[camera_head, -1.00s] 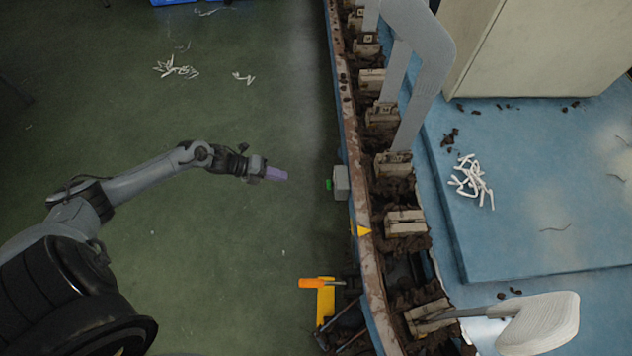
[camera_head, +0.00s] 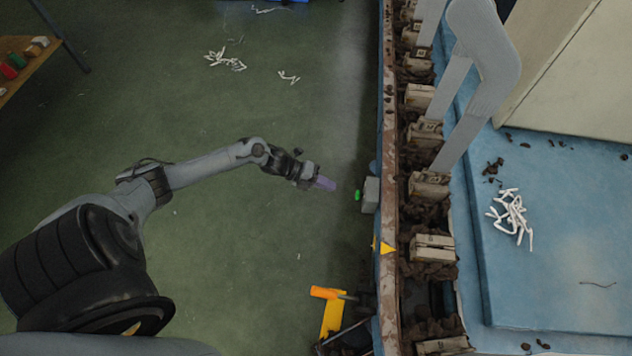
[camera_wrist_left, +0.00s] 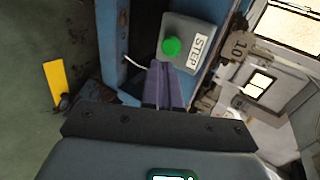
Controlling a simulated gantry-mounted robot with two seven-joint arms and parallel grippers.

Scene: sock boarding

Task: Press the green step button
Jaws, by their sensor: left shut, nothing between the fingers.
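The green step button (camera_head: 357,195) sticks out from a small grey box (camera_head: 371,194) on the side of the machine's rail. In the left wrist view the round green button (camera_wrist_left: 172,47) sits on the grey box beside a white label reading STEP (camera_wrist_left: 198,48). My left gripper (camera_head: 326,184) is shut and empty, with purple fingers pointing right toward the button, a short gap away in the head view. In the left wrist view its fingertips (camera_wrist_left: 160,68) appear just below and left of the button. My right gripper is not in view.
The rusty machine rail (camera_head: 390,150) carries several brown-caked holders, and a blue platform (camera_head: 560,260) lies beyond. An orange-handled tool (camera_head: 326,293) and a yellow bracket (camera_head: 332,318) are below the button. Green floor (camera_head: 240,270) is open around my left arm.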

